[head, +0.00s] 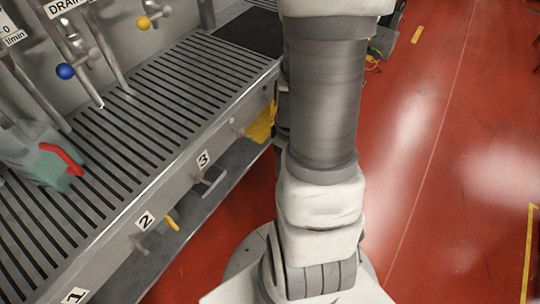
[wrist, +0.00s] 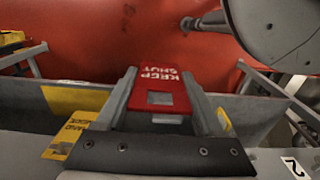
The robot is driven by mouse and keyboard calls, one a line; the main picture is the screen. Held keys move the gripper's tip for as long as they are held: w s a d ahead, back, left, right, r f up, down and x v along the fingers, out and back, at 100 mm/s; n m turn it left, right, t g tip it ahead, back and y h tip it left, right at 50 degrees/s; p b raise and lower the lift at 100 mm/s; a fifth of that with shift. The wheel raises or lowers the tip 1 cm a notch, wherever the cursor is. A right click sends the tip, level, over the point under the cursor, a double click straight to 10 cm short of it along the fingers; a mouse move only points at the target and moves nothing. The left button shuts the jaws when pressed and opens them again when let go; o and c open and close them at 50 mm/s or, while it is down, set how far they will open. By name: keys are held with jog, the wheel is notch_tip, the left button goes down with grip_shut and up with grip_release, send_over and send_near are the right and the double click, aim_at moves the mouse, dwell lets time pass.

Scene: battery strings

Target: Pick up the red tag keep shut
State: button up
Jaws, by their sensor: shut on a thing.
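The red tag (wrist: 160,93) shows in the wrist view with white letters reading KEEP SHUT, upside down, and a square opening below them. My gripper (wrist: 159,76) is shut on it, one finger along each side edge. The tag lies flat between the fingers, over the grey rail. In the head view I cannot make out the red tag or my gripper; my arm fills the middle of that view.
A slatted metal bench (head: 130,120) has hooks under labels 1, 2 and 3 (head: 204,159). A yellow tag (head: 172,224) hangs near label 2. A yellow piece (head: 262,122) is at the bench edge. A jug with a red handle (head: 62,155) stands left. Red floor (head: 440,150) is open on the right.

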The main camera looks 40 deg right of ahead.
jog(key=shift+s+d+f+b, duration=0.1)
jog(key=shift+s+d+b, duration=0.15)
jog(key=shift+s+b, duration=0.8)
jog(key=shift+s+d+b, duration=0.2)
jog(key=shift+s+b, duration=0.2)
jog(key=shift+b, duration=1.1)
jog(key=shift+s+d+f+b, duration=0.1)
jog(key=shift+s+d+b, duration=0.15)
jog(key=shift+s+b, duration=0.8)
jog(key=shift+w+r, duration=0.1)
jog(key=shift+w, duration=0.05)
